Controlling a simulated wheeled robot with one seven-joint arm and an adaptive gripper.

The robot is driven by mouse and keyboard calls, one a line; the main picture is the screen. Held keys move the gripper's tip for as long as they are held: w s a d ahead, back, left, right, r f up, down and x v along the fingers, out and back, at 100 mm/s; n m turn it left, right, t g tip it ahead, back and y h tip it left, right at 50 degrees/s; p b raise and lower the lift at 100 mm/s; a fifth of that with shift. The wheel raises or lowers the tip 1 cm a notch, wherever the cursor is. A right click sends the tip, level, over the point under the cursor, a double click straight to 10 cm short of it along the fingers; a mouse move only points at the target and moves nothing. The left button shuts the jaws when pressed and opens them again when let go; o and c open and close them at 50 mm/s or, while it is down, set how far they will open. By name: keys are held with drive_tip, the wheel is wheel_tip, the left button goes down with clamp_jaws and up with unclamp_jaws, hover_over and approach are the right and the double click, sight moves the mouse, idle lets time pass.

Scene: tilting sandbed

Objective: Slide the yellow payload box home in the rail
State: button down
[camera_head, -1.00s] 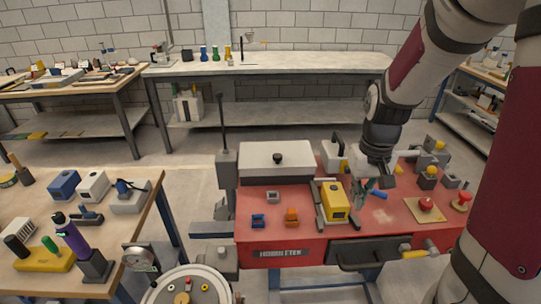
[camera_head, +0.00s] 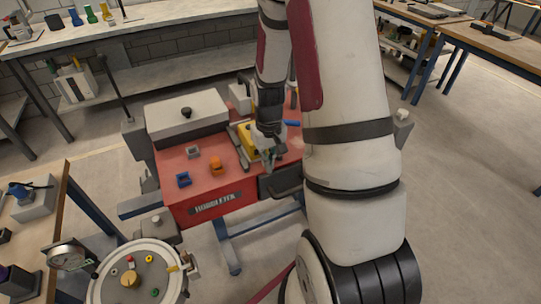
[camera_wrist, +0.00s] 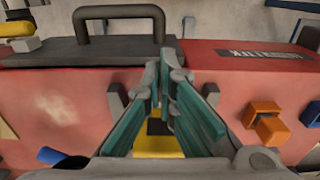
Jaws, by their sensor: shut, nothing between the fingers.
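The yellow payload box (camera_head: 247,136) lies on the red bench (camera_head: 192,214), partly hidden by my arm in the head view. In the wrist view part of it (camera_wrist: 157,147) shows below and between my fingers. Dark grey rail bars (camera_head: 238,150) run along the box; grey upright pieces (camera_wrist: 213,94) show on either side of my fingers in the wrist view. My gripper (camera_head: 270,156), with teal finger pads (camera_wrist: 163,82), is shut and empty at the box's near end. I cannot tell whether it touches the box.
A blue block (camera_head: 184,180) and an orange block (camera_head: 216,163) lie left of the rail. A white-topped case (camera_head: 186,122) stands behind them. A dark drawer handle (camera_wrist: 120,20) juts from the bench front. A round dial table (camera_head: 140,275) stands at the near left.

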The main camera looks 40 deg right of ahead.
drive_tip(key=shift+w+d, duration=0.2)
drive_tip(key=shift+w, duration=0.45)
drive_tip(key=shift+w+d, duration=0.2)
drive_tip(key=shift+w, duration=0.45)
drive_tip(key=shift+w, duration=0.1)
drive_tip(key=w+b, duration=0.1)
drive_tip(key=w, duration=0.1)
drive_tip(key=w+d, duration=0.1)
drive_tip(key=w, duration=0.1)
drive_tip(key=w+b, duration=0.1)
drive_tip(key=w, duration=0.1)
drive_tip(key=shift+w+d+b, duration=0.1)
drive_tip(key=shift+d+b, duration=0.2)
drive_tip(key=shift+d, duration=0.1)
